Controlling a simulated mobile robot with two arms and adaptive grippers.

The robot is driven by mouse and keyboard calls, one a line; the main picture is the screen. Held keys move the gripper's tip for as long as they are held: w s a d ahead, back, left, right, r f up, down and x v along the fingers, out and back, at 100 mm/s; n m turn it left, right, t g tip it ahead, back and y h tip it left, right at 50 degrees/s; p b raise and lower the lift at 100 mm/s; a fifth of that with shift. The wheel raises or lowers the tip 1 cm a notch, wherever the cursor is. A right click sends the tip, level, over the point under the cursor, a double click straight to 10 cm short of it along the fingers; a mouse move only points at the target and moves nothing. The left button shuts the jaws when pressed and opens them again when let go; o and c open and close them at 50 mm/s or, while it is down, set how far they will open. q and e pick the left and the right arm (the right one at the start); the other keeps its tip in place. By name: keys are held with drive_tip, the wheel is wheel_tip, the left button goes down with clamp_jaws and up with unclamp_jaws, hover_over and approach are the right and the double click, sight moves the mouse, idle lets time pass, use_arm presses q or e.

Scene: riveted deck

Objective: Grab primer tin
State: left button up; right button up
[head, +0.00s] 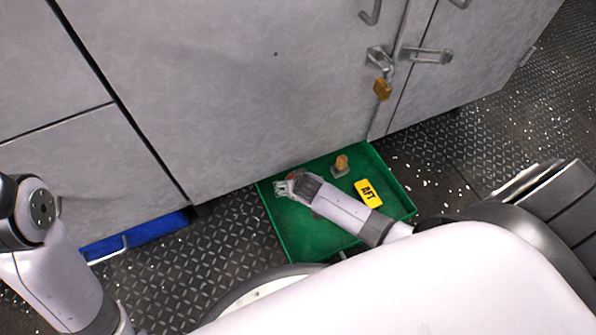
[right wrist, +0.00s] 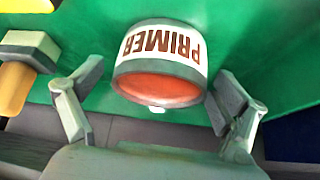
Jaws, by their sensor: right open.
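The primer tin (right wrist: 160,62) is a short round tin with a white band lettered PRIMER and a reddish-orange end facing the camera. In the right wrist view it sits between the two spread fingers, with visible gaps on both sides. My right gripper (head: 283,187) is open and low over the green tray (head: 295,232), right by the tin.
A yellow AFT block (head: 368,193) and a brush-like item with an orange-tan handle (head: 342,163) are in the tray beside my forearm. Grey lockers (head: 250,90) with a brass padlock (head: 382,89) rise behind. A blue item (head: 135,237) lies at left; patterned deck is bare between.

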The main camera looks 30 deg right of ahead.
drive_tip(key=c, duration=1.5)
